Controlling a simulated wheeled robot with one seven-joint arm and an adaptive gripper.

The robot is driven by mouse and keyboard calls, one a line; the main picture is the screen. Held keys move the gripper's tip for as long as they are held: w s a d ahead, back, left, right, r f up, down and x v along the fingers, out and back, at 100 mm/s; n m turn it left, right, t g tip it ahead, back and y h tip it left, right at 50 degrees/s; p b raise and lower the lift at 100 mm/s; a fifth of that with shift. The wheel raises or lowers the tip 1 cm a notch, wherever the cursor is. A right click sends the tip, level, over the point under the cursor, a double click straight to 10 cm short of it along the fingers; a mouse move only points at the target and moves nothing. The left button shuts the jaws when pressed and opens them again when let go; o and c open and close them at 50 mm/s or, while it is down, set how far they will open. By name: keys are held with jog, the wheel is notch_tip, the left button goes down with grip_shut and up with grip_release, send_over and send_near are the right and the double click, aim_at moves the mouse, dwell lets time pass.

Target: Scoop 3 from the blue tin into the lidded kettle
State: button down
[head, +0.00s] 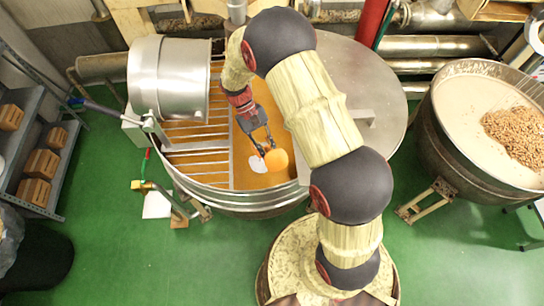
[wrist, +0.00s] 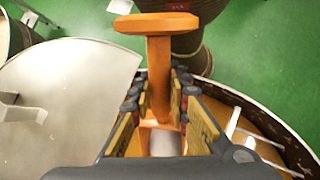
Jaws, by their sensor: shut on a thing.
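My gripper (head: 263,145) is shut on an orange tool (head: 276,159), which looks like a scoop. It hangs over the open part of the large metal kettle (head: 240,203). In the wrist view the tool's upright bar and wide flat end (wrist: 155,24) show between the fingers (wrist: 158,100). I cannot tell whether the tool holds anything. The kettle's grey lid (head: 375,85) covers its right side; the lid also shows in the wrist view (wrist: 70,75). A white patch (head: 257,164) shows beside the tool; I cannot tell what it is. I see no blue tin.
A metal drum (head: 168,80) and a bar grille (head: 200,130) take up the kettle's left side. Another vat (head: 440,130) with pale contents and a heap of nuts (head: 515,135) stands right. A shelf with wooden boxes (head: 42,163) stands left. Green floor (head: 120,250) is clear in front.

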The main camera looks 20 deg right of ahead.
jog(key=shift+w+r+g+p, duration=0.25)
jog(key=shift+w+r+g, duration=0.55)
jog(key=shift+w+g, duration=0.3)
jog(key=shift+w+r+g+p, duration=0.2)
jog(key=shift+w+r+g, duration=0.65)
jog(key=shift+w, duration=0.3)
jog(key=shift+w+r+n+g, duration=0.4)
jog(key=shift+w+r+g, duration=0.45)
jog(key=shift+w+g, duration=0.1)
jog(key=shift+r, duration=0.1)
notch_tip(320, 180, up, 5)
jog(key=t+b, duration=0.4)
jog(key=t, duration=0.2)
jog(key=m+t+b, duration=0.1)
jog(key=t+b, duration=0.4)
jog(key=t, duration=0.2)
jog(key=shift+m, duration=0.3)
